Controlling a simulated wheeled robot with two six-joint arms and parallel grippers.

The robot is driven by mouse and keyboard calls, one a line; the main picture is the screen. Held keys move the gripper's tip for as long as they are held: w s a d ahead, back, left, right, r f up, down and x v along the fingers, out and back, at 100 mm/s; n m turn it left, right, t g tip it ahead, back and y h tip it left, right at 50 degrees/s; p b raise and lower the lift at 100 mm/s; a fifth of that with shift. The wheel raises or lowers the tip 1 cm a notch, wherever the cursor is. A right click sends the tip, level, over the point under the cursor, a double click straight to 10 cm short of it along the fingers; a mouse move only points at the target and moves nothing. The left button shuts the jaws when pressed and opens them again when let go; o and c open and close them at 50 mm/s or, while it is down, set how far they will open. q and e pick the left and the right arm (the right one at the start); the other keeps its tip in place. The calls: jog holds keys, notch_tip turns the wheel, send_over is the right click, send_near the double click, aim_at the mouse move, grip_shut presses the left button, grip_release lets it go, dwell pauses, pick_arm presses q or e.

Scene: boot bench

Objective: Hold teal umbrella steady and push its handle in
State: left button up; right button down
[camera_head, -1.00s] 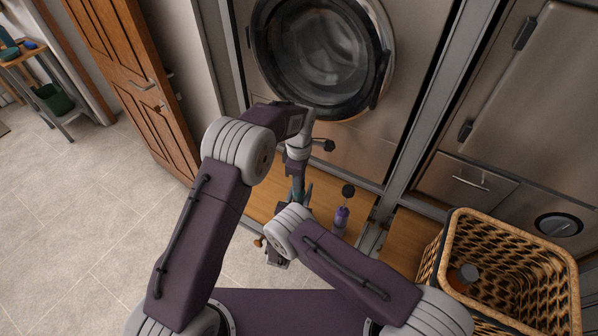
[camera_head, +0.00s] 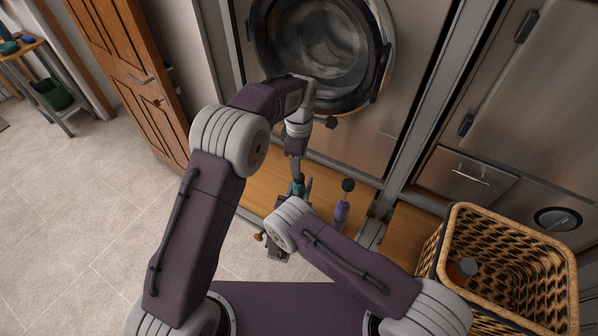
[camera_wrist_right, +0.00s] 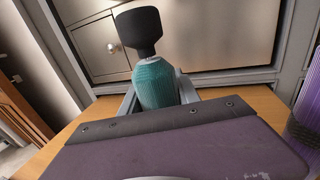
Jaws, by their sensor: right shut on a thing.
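The teal umbrella (camera_wrist_right: 154,86) stands roughly upright in the right wrist view, its black handle (camera_wrist_right: 138,30) on top. My right gripper (camera_wrist_right: 160,98) is shut on its teal body, a grey finger on each side. In the head view only a small teal part (camera_head: 298,184) shows, with my right arm hiding what is below. My left gripper (camera_head: 295,163) points down just above it there and hides the handle. Its fingers look close together, but I cannot tell whether they are open or shut. It does not show in the right wrist view.
A purple umbrella (camera_head: 341,214) with a black knob stands close on the right. A front-loading washer (camera_head: 322,50) is behind. A wicker basket (camera_head: 508,222) holding a dark bottle stands at the right. Open tiled floor (camera_head: 90,210) lies at the left.

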pick_arm(q)
notch_tip(320, 180, up, 6)
jog(key=shift+f, duration=0.15)
pick_arm(e)
jog(key=c, duration=0.8)
grip_release()
